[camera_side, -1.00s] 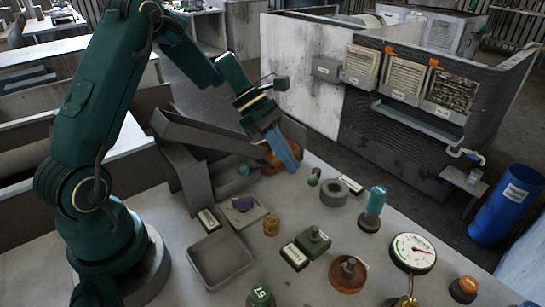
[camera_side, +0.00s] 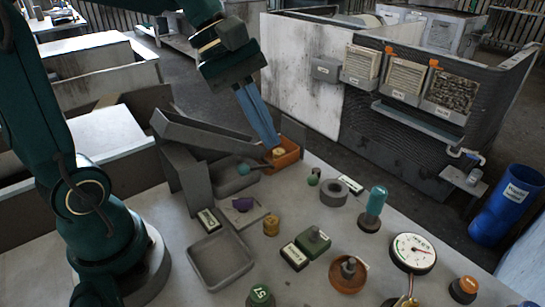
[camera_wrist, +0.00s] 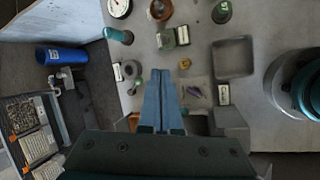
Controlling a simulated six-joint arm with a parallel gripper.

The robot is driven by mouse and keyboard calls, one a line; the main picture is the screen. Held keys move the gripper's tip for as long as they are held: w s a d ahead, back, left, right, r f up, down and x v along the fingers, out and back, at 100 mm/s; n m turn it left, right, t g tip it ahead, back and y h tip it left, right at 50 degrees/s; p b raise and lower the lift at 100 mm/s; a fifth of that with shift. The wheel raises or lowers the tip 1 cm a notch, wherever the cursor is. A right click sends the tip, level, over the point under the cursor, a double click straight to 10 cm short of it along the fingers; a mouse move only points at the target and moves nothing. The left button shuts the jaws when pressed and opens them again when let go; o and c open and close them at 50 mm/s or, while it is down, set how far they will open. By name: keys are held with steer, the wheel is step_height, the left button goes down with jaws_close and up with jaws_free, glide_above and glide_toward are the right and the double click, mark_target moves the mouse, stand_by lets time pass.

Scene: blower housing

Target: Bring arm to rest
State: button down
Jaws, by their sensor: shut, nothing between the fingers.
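My gripper (camera_side: 276,144) is shut and empty, with its blue fingers together and pointing down. In the side view its tips show just above or in front of the orange bin (camera_side: 293,151) at the back of the table; the exact gap cannot be told. A small brass-coloured part (camera_side: 279,154) lies in that bin. In the wrist view the closed fingers of my gripper (camera_wrist: 160,73) point towards the table, and the gripper body hides the lower part of the picture.
A grey sloped chute (camera_side: 203,134) and upright panels stand beside the bin. A grey tray (camera_side: 220,261), a brass cylinder (camera_side: 271,225), a green block (camera_side: 313,240), a dial gauge (camera_side: 413,252), a teal-topped part (camera_side: 375,203) and a grey ring (camera_side: 334,193) stand on the table.

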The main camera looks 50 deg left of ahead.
steer(key=s+a+f+m+t+y, duration=0.2)
steer(key=s+m, duration=0.7)
steer(key=m, duration=0.5)
steer(key=f+y, duration=0.1)
steer(key=y, duration=0.1)
steer(key=shift+s+t+y, duration=0.25)
steer(key=shift+t+y, duration=0.05)
steer(key=shift+t, duration=0.1)
steer(key=shift+f, duration=0.1)
